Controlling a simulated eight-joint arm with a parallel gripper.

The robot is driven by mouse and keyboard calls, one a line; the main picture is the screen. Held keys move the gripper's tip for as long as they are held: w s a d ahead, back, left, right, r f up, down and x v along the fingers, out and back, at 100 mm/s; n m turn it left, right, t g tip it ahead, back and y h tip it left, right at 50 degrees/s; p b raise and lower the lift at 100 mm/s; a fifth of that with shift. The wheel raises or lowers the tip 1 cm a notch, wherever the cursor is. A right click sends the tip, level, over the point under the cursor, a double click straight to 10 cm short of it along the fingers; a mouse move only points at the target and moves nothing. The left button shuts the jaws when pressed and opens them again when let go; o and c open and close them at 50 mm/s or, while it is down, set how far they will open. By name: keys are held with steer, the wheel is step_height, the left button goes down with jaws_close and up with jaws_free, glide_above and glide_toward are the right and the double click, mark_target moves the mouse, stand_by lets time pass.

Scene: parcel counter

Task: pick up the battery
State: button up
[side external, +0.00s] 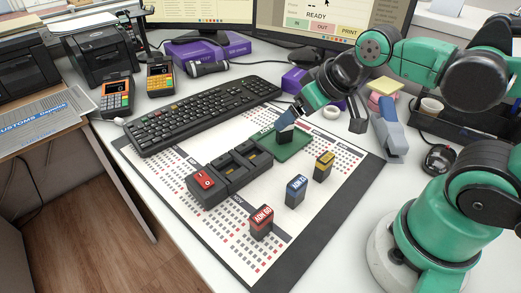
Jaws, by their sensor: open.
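Several block-shaped batteries with coloured labels are in view. A red-labelled battery (261,222) stands on the mat at the front, a blue-labelled one (296,190) behind it, and a yellow-labelled one (324,166) farther back. Another red-topped one (206,183) sits in the left end of a black dock (237,168). A dark block with a pale top (286,134) is on the green pad (294,148). My gripper (297,109) is open just above this block, at the pad's back edge. The fingers are small here, and I cannot tell whether they touch it.
A black keyboard (204,115) lies behind the dock. A grey-blue handheld device (387,132) stands right of the pad, near a black mouse (438,158). Card terminals (160,80), a flashlight (207,69) and purple boxes are at the back. The mat's front right is clear.

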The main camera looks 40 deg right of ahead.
mark_target(326, 156)
steer(key=s+d+f+g, duration=0.1)
steer(key=g, duration=0.1)
steer(key=s+d+f+g, duration=0.1)
steer(key=f+g, duration=0.1)
steer(key=s+d+f+g, duration=0.1)
steer(key=d+g, duration=0.1)
steer(key=shift+s+f, duration=0.3)
steer(key=shift+s, duration=0.1)
steer(key=shift+s+d+f+g, duration=0.1)
steer(key=shift+s+f+g, duration=0.3)
steer(key=shift+g, duration=0.1)
steer(key=shift+f, duration=2.65)
jaws_close()
